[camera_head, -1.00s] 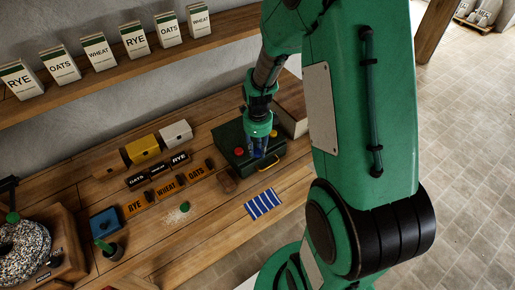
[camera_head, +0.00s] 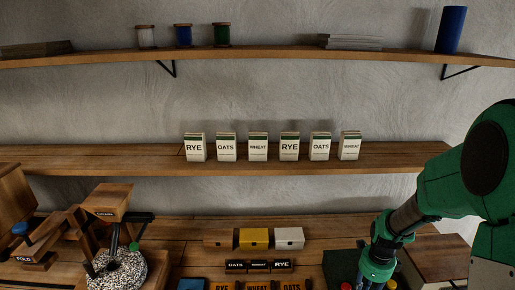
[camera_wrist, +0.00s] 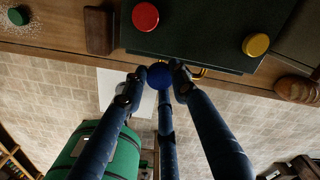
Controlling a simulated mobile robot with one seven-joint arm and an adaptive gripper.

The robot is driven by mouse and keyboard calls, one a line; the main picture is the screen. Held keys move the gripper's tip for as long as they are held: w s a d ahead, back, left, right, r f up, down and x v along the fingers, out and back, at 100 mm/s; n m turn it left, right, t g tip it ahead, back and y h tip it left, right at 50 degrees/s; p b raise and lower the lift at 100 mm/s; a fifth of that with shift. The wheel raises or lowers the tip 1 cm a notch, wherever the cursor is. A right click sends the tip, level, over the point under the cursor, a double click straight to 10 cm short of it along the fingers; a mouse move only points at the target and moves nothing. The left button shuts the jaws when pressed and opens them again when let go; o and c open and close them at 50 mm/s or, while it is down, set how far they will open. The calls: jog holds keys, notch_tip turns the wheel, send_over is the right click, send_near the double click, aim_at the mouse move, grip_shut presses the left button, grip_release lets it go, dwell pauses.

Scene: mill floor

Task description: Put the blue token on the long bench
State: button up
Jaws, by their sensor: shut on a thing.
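The blue token (camera_wrist: 159,75) is a small round disc held between my gripper's fingertips (camera_wrist: 157,80) in the wrist view. My gripper is shut on it, beside the front of a dark green box (camera_wrist: 200,30) with red and yellow knobs. The long bench (camera_head: 335,230) is the wooden worktop below the shelves in the head view. Its wood also shows at the top of the wrist view (camera_wrist: 60,35). In the head view my gripper's fingertips and the token are cut off by the bottom edge. I cannot tell whether the token touches anything besides the fingers.
Yellow (camera_head: 253,238) and white (camera_head: 289,238) boxes stand on the bench behind name blocks. A mill with a speckled stone (camera_head: 118,270) stands at left. Labelled packets (camera_head: 258,147) line the shelf above. A brown block (camera_wrist: 99,30) lies beside the green box.

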aim_at(334, 280)
jog(key=w+a+f+n+b, duration=0.1)
jog(key=w+a+n, duration=0.1)
jog(key=w+n, duration=0.1)
jog(key=w+a+f+n, duration=0.1)
jog(key=w+a+n, duration=0.1)
jog(key=w+n, duration=0.2)
jog(key=w+a+n+b, duration=0.1)
jog(key=w+a+n, duration=0.1)
jog(key=n, duration=0.3)
jog(key=shift+w+a+f+n+b, duration=0.15)
jog(key=shift+w+a+f, duration=0.05)
jog(key=shift+w, duration=0.2)
jog(key=shift+w+a+f+n+b, duration=0.15)
jog(key=shift+w+a+f, duration=0.05)
jog(key=shift+w, duration=0.2)
jog(key=w+a+f+n+b, duration=0.2)
jog(key=w+a+n, duration=0.6)
jog(key=n, duration=0.4)
jog(key=shift+w+a+f+n, duration=0.3)
jog(key=shift+a+f, duration=0.35)
jog(key=shift+a, duration=0.15)
